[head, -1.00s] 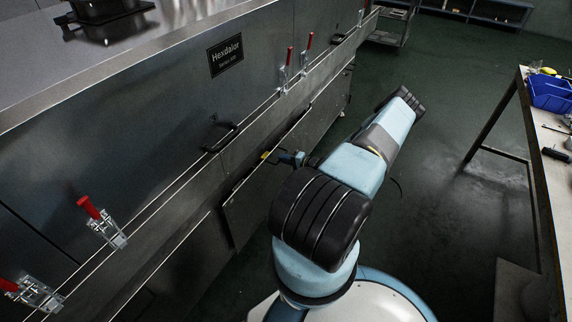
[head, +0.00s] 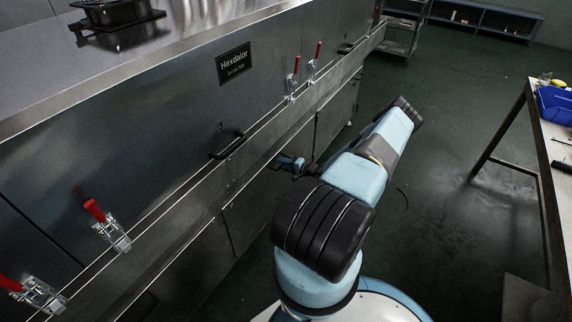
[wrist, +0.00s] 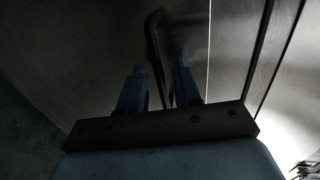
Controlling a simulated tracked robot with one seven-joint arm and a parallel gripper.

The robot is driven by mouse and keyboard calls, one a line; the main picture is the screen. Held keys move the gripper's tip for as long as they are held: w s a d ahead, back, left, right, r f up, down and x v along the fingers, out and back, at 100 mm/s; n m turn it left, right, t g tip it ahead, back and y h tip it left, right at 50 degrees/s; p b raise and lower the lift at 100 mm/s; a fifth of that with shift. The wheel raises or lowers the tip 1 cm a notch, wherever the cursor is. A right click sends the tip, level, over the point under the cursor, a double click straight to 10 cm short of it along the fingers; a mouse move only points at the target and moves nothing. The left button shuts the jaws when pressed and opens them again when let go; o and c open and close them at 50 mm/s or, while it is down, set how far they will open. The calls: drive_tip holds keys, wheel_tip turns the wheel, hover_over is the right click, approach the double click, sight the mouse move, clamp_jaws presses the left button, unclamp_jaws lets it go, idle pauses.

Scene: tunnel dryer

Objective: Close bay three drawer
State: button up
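The steel dryer (head: 120,140) runs diagonally along the left in the head view. A lower panel (head: 262,190) in its side stands beside my gripper (head: 290,163); I cannot tell from its edges how far it stands out. No bay number is readable. In the wrist view, a dark bar handle (wrist: 155,38) is on a grey panel face (wrist: 100,45). My gripper (wrist: 159,85) also shows there, its two blue fingers apart, with the handle's leg running down between them. I cannot tell whether the fingers touch it. My arm hides part of the lower panels.
Red-handled clamps (head: 107,225) line the dryer's ledge, and another black handle (head: 228,145) sits above it. A workbench (head: 545,150) with a blue bin (head: 554,104) stands at right. A cart (head: 402,28) is at the back. The green floor between is clear.

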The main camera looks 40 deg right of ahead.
drive_tip(key=v, duration=1.3)
drive_tip(key=shift+s, duration=0.35)
drive_tip(key=shift+d, duration=0.15)
drive_tip(key=w+a+r+n+g, duration=0.1)
drive_tip(key=a+r+n+g, duration=0.45)
drive_tip(key=r, duration=0.85)
drive_tip(key=w+a+r+n+g+y, duration=0.1)
drive_tip(key=w+a+r+n+g, duration=0.15)
drive_tip(key=a+r, duration=0.9)
drive_tip(key=w+a+r+n+g, duration=0.1)
drive_tip(key=a+r+n+g, duration=0.3)
drive_tip(key=r, duration=1.3)
drive_tip(key=s+a+r+h, duration=0.2)
drive_tip(key=s+a+r, duration=0.3)
drive_tip(key=a+r, duration=0.3)
drive_tip(key=s+a+r+t+h, duration=0.1)
drive_tip(key=s+a+r+h, duration=0.1)
drive_tip(key=s+a+r, duration=0.2)
drive_tip(key=s+a+r+n+t+h, duration=0.1)
drive_tip(key=s+a+r, duration=0.4)
drive_tip(key=s+r, duration=0.5)
drive_tip(key=s+t+h, duration=0.1)
drive_tip(key=s, duration=0.6)
drive_tip(key=shift+n+h, duration=0.3)
drive_tip(key=shift+h, duration=0.1)
